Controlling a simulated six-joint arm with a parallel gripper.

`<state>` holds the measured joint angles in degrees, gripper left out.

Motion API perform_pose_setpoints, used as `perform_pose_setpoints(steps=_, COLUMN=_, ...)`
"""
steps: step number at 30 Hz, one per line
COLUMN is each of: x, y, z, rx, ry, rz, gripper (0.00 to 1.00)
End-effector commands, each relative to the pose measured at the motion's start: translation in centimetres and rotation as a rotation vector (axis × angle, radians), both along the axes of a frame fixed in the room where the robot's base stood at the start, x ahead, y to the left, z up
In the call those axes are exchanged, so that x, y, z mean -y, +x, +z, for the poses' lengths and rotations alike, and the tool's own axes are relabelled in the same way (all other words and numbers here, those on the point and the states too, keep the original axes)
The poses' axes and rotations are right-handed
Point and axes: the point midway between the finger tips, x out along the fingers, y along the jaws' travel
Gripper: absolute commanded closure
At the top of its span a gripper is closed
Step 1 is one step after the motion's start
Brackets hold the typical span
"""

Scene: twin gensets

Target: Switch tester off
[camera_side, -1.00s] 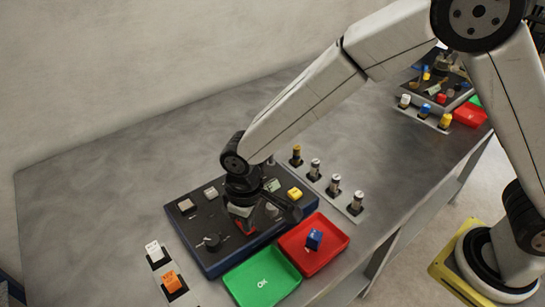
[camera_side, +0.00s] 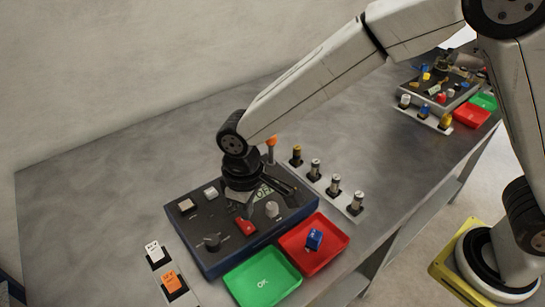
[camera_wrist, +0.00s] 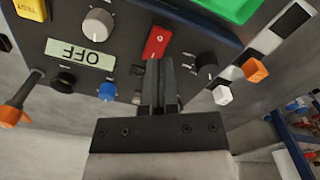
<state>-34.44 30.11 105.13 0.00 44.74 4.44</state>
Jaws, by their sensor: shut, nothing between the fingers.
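The tester (camera_side: 200,240) is a dark-topped box with blue sides on the bench. Its red rocker switch (camera_side: 245,226) shows just below my gripper (camera_side: 247,212). In the wrist view the red switch (camera_wrist: 157,42) lies just beyond the tips of my gripper (camera_wrist: 160,62), whose fingers are together with nothing between them. Whether the tips touch the switch I cannot tell. The tester's display (camera_wrist: 80,54) reads OFF, upside down in the wrist view. In the side view the display (camera_side: 264,191) is partly hidden by my gripper.
A green OK tray (camera_side: 262,280) and a red tray (camera_side: 325,262) holding a blue cube (camera_side: 314,239) stand before the tester. White (camera_side: 154,250) and orange (camera_side: 171,281) tags stand at its left. Several cylinders (camera_side: 334,184) stand in a rail at right. An orange-tipped lever (camera_side: 271,142) rises behind.

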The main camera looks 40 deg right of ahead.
Motion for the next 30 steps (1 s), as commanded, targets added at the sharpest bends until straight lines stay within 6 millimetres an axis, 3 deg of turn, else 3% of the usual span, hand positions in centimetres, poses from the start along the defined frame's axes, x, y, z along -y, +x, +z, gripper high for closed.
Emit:
perform_pose_setpoints(steps=15, x=0.0, y=0.0, z=2.8, rx=0.001, ry=0.000, rz=0.000, gripper=1.00)
perform_pose_setpoints(steps=30, x=0.6, y=0.1, z=3.0, rx=0.003, ry=0.002, rz=-0.010, gripper=1.00)
